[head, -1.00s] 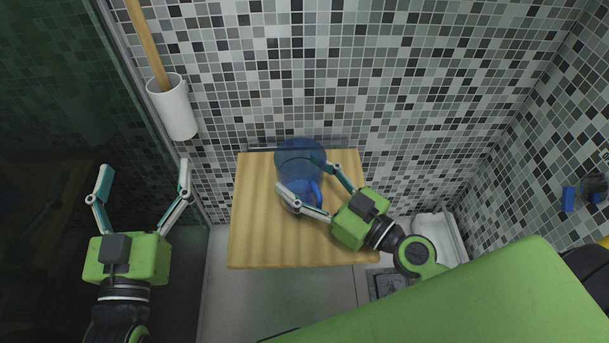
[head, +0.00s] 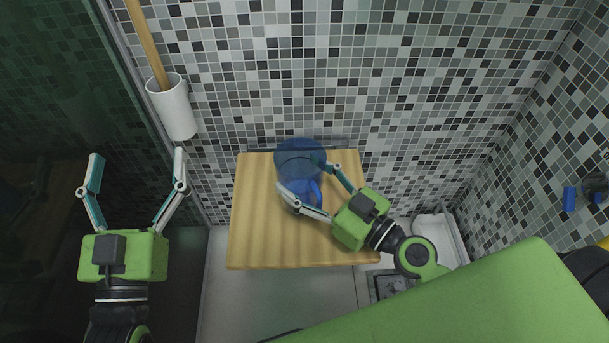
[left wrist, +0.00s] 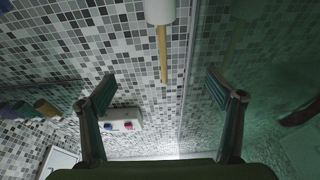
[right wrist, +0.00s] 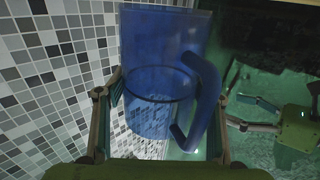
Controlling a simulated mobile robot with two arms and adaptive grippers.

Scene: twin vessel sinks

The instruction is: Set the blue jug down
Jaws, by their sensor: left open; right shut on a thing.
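The blue jug (head: 300,156) is translucent, with a solid blue handle (right wrist: 205,100). In the head view it is over the back part of a wooden board (head: 260,235). I cannot tell whether its base touches the board. My right gripper (head: 309,176) reaches in from the right and is shut on the jug, one finger on each side. In the right wrist view the jug (right wrist: 150,115) fills the space between the fingers, with the handle to the right. My left gripper (head: 138,165) is open and empty, left of the board.
A white holder (head: 175,112) with a wooden stick hangs on the tiled wall at the left. A dark glass panel (head: 60,90) stands behind my left arm. A white tray (head: 438,232) lies right of the board. The board's front and left parts are clear.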

